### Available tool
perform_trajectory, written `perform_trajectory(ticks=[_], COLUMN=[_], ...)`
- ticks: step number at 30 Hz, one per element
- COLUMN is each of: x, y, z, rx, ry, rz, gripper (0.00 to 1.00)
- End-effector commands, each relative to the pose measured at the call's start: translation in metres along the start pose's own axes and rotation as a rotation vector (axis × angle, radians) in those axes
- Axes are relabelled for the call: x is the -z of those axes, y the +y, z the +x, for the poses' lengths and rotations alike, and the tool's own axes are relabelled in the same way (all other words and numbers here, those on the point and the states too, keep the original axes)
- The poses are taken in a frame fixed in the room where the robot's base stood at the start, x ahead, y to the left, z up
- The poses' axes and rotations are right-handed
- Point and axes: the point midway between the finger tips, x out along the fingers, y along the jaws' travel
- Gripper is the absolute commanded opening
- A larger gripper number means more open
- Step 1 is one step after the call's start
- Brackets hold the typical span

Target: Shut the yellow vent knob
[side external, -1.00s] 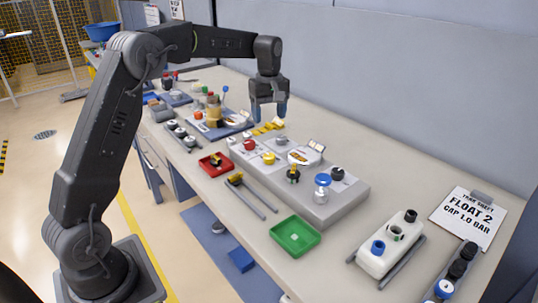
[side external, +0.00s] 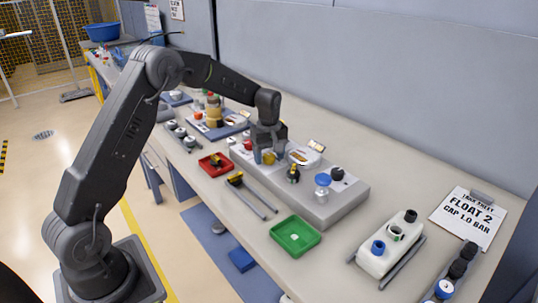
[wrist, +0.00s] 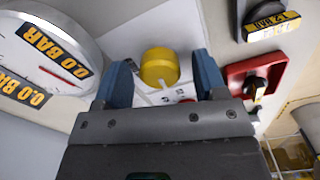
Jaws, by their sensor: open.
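The yellow vent knob (wrist: 159,67) is a round cap on a white label plate with small markings in the wrist view. My gripper (wrist: 164,75) is open, with one blue-padded finger on each side of the knob and a gap to it on both sides. In the side view my gripper (side external: 268,156) points down at the grey panel (side external: 326,207), low over the yellow knob, which is mostly hidden behind the fingers. Whether the fingertips touch the panel cannot be told.
A dial gauge (wrist: 40,55) reading 0.0 BAR stands close at left in the wrist view. A blue knob (side external: 323,180) and a black-and-yellow valve (side external: 293,174) sit on the panel. A red tray (side external: 215,164) and a green tray (side external: 296,236) lie in front.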

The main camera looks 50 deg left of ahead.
Motion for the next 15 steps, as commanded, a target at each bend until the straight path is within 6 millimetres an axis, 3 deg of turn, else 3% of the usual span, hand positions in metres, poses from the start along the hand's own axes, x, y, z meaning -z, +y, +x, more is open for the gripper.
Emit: perform_trajectory(ticks=[6, 15], x=[0.0, 0.0], y=[-0.0001, 0.0], z=[0.0003, 0.0001], rx=[0.0, 0.0], ry=[0.0, 0.0], rz=[0.0, 0.0], gripper=[0.65, 0.36])
